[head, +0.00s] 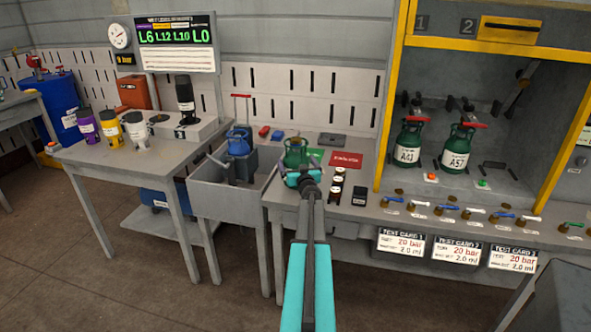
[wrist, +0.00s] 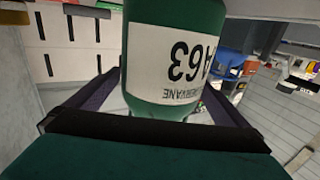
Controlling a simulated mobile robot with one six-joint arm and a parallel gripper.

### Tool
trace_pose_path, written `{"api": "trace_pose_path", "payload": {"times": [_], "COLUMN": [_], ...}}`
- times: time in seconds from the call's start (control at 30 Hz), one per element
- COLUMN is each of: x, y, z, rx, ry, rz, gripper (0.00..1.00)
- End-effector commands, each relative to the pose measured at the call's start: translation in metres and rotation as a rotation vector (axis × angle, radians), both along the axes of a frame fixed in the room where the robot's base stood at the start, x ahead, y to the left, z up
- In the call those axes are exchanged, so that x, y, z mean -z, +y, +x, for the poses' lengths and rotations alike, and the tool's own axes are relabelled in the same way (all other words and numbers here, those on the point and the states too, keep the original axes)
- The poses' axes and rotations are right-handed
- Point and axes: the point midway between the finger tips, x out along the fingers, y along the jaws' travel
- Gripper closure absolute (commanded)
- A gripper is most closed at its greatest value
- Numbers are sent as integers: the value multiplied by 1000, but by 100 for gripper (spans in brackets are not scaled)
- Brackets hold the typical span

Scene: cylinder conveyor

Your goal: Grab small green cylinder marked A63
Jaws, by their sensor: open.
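The small green cylinder (head: 296,152) stands on the middle bench, just beyond my gripper (head: 303,178). In the wrist view the cylinder (wrist: 155,12) fills the middle, and its white label (wrist: 165,62) reads A63, upside down in the picture. My gripper is open, with one dark finger on each side of the cylinder. I cannot tell whether either finger touches it. The lower front of the cylinder is hidden behind my gripper in the head view.
Green cylinders A41 (head: 408,146) and A57 (head: 457,149) stand in the yellow-framed cabinet (head: 391,95) at right. Small dark jars (head: 336,189) and a black device (head: 359,196) lie close to my gripper's right.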

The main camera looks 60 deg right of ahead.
Motion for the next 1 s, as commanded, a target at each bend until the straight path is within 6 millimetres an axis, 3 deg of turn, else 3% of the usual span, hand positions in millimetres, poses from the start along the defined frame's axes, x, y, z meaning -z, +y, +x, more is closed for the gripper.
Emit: {"api": "trace_pose_path", "payload": {"times": [0.27, 0.73, 1.0], "x": [0, 0, -5], "y": [0, 0, 0], "z": [0, 0, 1], "rx": [0, 1, -2], "ry": [0, -1, -6], "rz": [0, 1, -3], "gripper": [0, 78, 78]}}
